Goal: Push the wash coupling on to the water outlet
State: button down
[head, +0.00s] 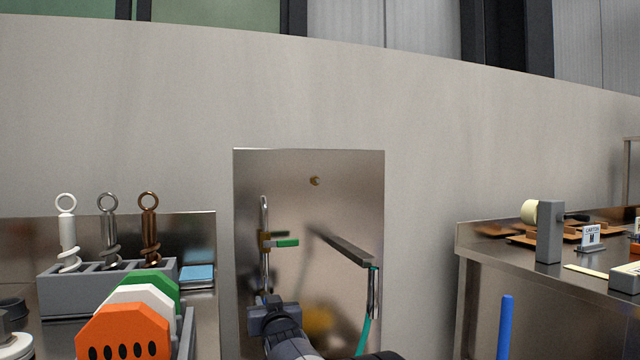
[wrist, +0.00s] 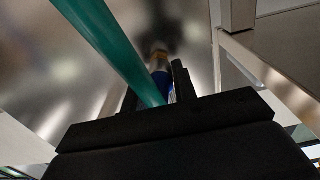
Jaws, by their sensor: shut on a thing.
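The wash coupling (wrist: 163,84) is a blue piece between my gripper's dark fingers (wrist: 157,92) in the wrist view. A teal hose (wrist: 108,45) passes close in front and covers part of it. A brass-coloured metal end (wrist: 158,58) shows just beyond the blue piece; I cannot tell whether it belongs to the coupling or the outlet. In the head view, my gripper (head: 268,302) is low in front of the steel panel (head: 345,210), under a pipe with a green-handled valve (head: 285,243). The coupling is not clear there, and contact with the outlet cannot be told.
A bracket arm (head: 345,248) juts from the panel, with the teal hose (head: 364,335) hanging below its end. A rack (head: 105,280) with spiral tools stands left. A steel table (head: 500,265) and a blue post (head: 505,325) are on the right.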

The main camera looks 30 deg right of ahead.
jog(key=shift+w, duration=0.2)
jog(key=c, duration=1.1)
grip_release()
jog(key=shift+o, duration=0.5)
jog(key=shift+s, duration=0.3)
jog(key=shift+b+v, duration=0.75)
jog(key=shift+v, duration=1.1)
jog(key=shift+s, duration=0.1)
jog(key=shift+a, duration=0.1)
